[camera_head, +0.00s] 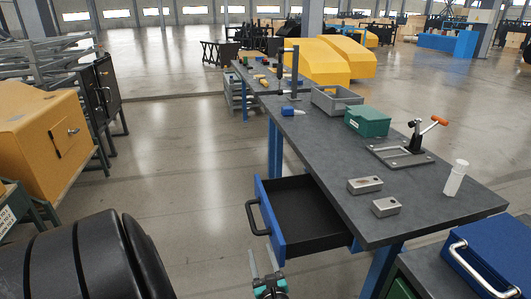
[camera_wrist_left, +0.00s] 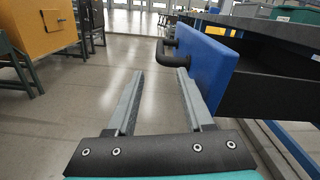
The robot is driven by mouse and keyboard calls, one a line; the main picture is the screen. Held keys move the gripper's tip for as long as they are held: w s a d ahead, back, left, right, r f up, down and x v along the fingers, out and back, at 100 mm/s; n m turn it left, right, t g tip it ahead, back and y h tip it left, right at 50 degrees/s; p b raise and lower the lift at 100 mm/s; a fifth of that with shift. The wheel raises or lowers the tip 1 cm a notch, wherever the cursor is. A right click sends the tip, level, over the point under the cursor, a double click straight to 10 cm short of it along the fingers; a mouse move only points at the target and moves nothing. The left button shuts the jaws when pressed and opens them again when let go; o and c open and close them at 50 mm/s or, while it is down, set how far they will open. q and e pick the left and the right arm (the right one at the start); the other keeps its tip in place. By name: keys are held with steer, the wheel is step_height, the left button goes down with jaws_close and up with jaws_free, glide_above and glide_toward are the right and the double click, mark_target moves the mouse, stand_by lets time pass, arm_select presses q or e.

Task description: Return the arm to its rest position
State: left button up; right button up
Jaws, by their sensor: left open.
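My left gripper (camera_head: 263,255) is low at the bottom of the head view, in front of the workbench (camera_head: 420,205). Its two grey fingers are apart with nothing between them; they also show in the left wrist view (camera_wrist_left: 160,78). The open drawer, with its blue front (camera_head: 270,218), juts out from under the bench, and its dark inside looks empty. Its black handle (camera_head: 252,218) is just beyond the fingertips in the left wrist view (camera_wrist_left: 172,54), and no grip on it shows. My right gripper is not in view.
On the bench are two metal blocks (camera_head: 365,185), a white bottle (camera_head: 456,178), a toggle clamp (camera_head: 415,140), a green box (camera_head: 368,121) and a grey bin (camera_head: 336,101). A blue case (camera_head: 490,268) is at lower right, a yellow cabinet (camera_head: 45,140) at left. Open floor lies between.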

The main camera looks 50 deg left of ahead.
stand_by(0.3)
arm_select(q)
steer(key=s+d+f+n+g+h, duration=0.25)
steer(key=s+f+h, duration=0.2)
steer(key=f, duration=0.45)
steer(key=s+d+f+n+g+h, duration=0.25)
steer(key=s+f, duration=0.35)
steer(key=f, duration=0.4)
steer(key=s+d+f+n+h, duration=0.4)
steer(key=s+d+f+n, duration=0.1)
steer(key=s+d+n, duration=0.1)
steer(key=s+d+f+n+h, duration=0.5)
steer(key=s+d+f+n, duration=0.1)
steer(key=d, duration=0.5)
steer(key=shift+s+d+n, duration=0.15)
steer(key=shift+s+n, duration=0.45)
steer(key=shift+s, duration=0.25)
steer(key=shift+s, duration=0.15)
